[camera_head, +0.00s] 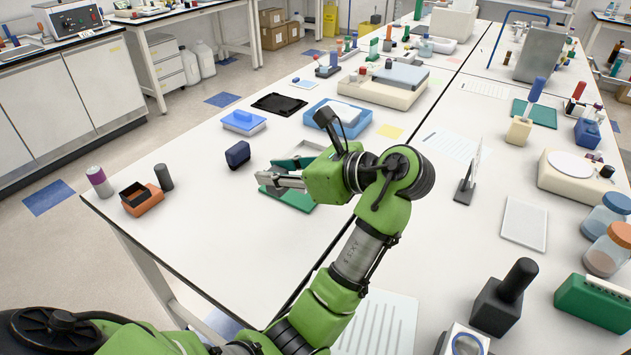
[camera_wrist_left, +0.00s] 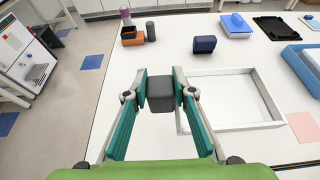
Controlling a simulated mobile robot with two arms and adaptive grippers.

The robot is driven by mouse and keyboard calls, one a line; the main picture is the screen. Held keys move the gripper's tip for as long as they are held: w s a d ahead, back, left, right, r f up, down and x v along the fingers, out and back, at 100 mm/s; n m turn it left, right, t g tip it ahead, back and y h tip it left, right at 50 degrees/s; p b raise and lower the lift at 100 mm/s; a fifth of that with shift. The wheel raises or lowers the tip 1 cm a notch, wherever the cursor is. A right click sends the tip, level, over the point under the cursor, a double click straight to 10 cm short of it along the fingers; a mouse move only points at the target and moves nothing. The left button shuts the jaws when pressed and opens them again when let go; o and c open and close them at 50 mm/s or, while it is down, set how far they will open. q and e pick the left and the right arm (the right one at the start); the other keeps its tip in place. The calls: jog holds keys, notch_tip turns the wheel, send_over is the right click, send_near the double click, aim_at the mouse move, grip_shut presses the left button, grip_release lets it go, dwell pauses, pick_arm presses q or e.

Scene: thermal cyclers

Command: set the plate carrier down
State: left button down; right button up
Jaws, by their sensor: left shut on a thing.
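The plate carrier appears as an open pale rectangular frame (camera_wrist_left: 235,125) in the left wrist view, just right of my left gripper. A dark grey block (camera_wrist_left: 161,97) sits at its left side, like a grip; the join is not clear. My left gripper (camera_wrist_left: 161,88) has its two teal-padded fingers shut on this block. In the head view my left gripper (camera_head: 272,180) is over the left part of the white table, and part of the pale frame (camera_head: 309,148) shows behind it. I cannot tell whether the frame touches the table. My right gripper is not in view.
A navy block (camera_head: 237,154), an orange open box (camera_head: 147,203) and a dark cylinder (camera_head: 163,177) stand to the left. A blue tray (camera_head: 309,116), a black tray (camera_head: 279,104) and a blue-lidded box (camera_head: 243,121) lie behind. The white table (camera_head: 220,240) is clear in front of the gripper.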

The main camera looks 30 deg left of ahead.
pick_arm(q)
jog(key=w+a+f, duration=0.1)
jog(key=w, duration=0.1)
jog(key=w+a+f, duration=0.1)
jog(key=w, duration=0.2)
jog(key=w+a+f, duration=0.1)
jog(key=w+a, duration=0.1)
jog(key=shift+w+f+b, duration=0.3)
jog(key=shift+f, duration=0.05)
jog(key=w+f, duration=0.1)
jog(key=w+a+f, duration=0.1)
jog(key=f, duration=0.1)
jog(key=w+f, duration=0.2)
jog(key=shift+a, duration=0.35)
jog(key=shift+w+a+f, duration=0.15)
jog(key=shift+w+f, duration=0.15)
jog(key=shift+f, duration=0.15)
jog(key=shift+w+f, duration=0.1)
jog(key=shift+f, duration=1.55)
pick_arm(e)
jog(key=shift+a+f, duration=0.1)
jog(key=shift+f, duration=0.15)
pick_arm(q)
jog(key=c, duration=1.7)
grip_release()
jog(key=shift+f, duration=0.15)
